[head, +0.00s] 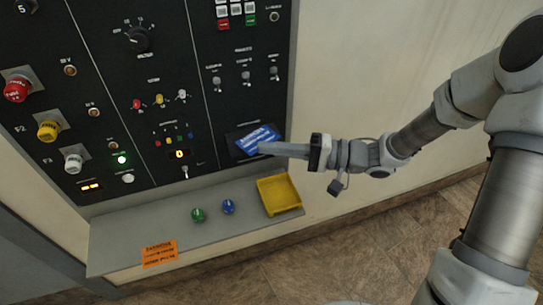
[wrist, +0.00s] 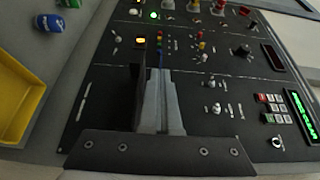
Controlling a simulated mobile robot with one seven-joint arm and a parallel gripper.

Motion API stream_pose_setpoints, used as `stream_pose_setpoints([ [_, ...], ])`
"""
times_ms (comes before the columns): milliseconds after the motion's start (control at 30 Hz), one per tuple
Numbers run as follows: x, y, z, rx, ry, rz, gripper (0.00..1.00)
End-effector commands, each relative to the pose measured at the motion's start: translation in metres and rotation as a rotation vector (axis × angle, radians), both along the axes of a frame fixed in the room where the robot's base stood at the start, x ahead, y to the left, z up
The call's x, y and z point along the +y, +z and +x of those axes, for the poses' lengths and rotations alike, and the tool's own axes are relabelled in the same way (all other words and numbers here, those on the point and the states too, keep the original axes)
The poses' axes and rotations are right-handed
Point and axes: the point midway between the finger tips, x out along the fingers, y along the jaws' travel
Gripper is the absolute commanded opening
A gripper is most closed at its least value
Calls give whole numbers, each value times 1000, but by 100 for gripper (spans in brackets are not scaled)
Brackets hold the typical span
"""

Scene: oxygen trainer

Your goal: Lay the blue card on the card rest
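The blue card (head: 259,138) with white lettering shows at the tip of my gripper (head: 268,148), in front of the lower right of the black panel. My gripper reaches in from the right and looks shut on the card's near edge. In the wrist view the fingers (wrist: 160,78) are close together, with a thin blue edge of the card (wrist: 161,54) beyond them. A dark plate or frame (head: 236,147) shows behind the card in the head view and may be the card rest. The card hides much of it, so I cannot tell whether they touch.
Switches and knobs stick out of the panel.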

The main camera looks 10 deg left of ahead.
Motion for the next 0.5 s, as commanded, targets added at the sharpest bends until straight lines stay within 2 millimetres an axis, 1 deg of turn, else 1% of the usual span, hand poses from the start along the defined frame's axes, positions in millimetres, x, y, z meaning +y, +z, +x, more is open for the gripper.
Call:
stream_pose_setpoints([
  [33,0,-12,0,3,0,1,0],
  [100,0,-21,0,3,1,2,0],
  [500,0,-25,0,0,1,1,0],
])
